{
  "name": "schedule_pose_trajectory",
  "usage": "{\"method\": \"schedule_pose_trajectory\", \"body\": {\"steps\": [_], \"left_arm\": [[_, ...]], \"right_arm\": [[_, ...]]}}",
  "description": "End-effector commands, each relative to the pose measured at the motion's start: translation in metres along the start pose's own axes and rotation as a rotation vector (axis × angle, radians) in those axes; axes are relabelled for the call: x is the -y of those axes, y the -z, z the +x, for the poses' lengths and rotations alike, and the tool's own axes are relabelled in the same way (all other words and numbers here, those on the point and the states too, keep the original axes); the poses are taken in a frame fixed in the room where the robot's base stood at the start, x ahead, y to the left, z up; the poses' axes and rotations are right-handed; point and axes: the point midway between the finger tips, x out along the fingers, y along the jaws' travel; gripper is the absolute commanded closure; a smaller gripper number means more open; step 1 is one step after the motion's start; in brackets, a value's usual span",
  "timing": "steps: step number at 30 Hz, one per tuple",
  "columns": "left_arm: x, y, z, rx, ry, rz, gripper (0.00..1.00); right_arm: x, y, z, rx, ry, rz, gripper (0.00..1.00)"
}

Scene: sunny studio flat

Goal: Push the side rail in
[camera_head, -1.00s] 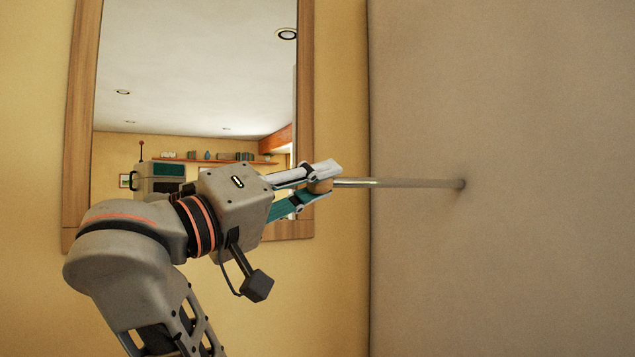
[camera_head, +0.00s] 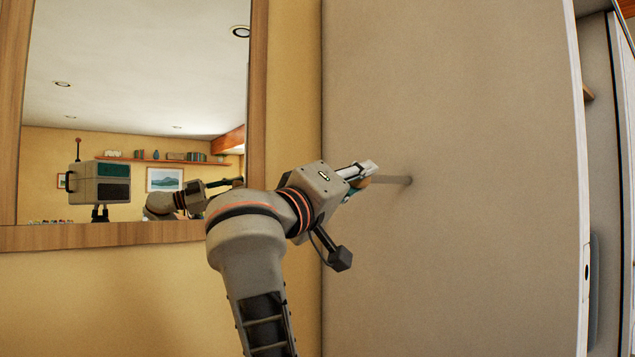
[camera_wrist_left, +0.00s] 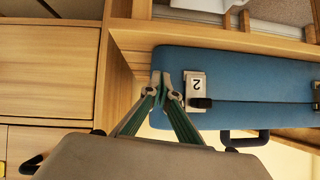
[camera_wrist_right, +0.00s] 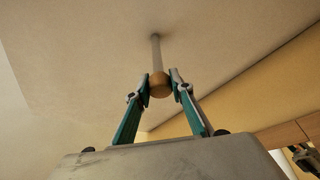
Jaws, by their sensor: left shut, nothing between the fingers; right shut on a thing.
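The side rail (camera_head: 394,180) is a thin metal rod that sticks out of a broad beige panel (camera_head: 470,110) in the head view. Only a short length shows between the panel and my right gripper (camera_head: 364,176). In the right wrist view, the rail (camera_wrist_right: 156,52) ends in a round wooden knob (camera_wrist_right: 160,88), and my right gripper (camera_wrist_right: 160,86) is shut on this knob. My left gripper (camera_wrist_left: 166,86) is shut and empty in the left wrist view. It is not in the head view.
A wood-framed mirror (camera_head: 258,90) hangs on the yellow wall left of the panel and shows my reflection. Open shelving (camera_head: 605,130) stands at the far right. In the left wrist view, a blue case (camera_wrist_left: 245,75) labelled 2 lies close to my left gripper, with wooden drawers (camera_wrist_left: 50,75) at left.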

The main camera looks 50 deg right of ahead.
Motion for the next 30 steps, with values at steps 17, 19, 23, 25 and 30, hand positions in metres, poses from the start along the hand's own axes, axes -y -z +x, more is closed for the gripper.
{"method": "schedule_pose_trajectory", "body": {"steps": [17, 19, 23, 25, 30], "left_arm": [[0.003, -0.004, 0.005, 0.001, 0.005, 0.009, 1.00], [0.003, -0.004, 0.005, 0.001, 0.005, 0.009, 1.00], [0.003, -0.004, 0.005, 0.002, 0.005, 0.009, 1.00], [0.003, -0.004, 0.005, 0.002, 0.005, 0.009, 1.00], [0.001, -0.006, 0.004, 0.006, 0.003, 0.008, 1.00]], "right_arm": [[0.000, -0.024, 0.058, 0.002, -0.001, 0.000, 1.00], [0.000, -0.024, 0.058, 0.002, -0.001, 0.000, 1.00], [0.000, -0.024, 0.058, 0.002, -0.001, 0.000, 1.00], [0.000, -0.024, 0.058, 0.002, -0.001, 0.000, 0.70], [0.000, -0.024, 0.058, 0.001, 0.000, 0.000, 0.61]]}}
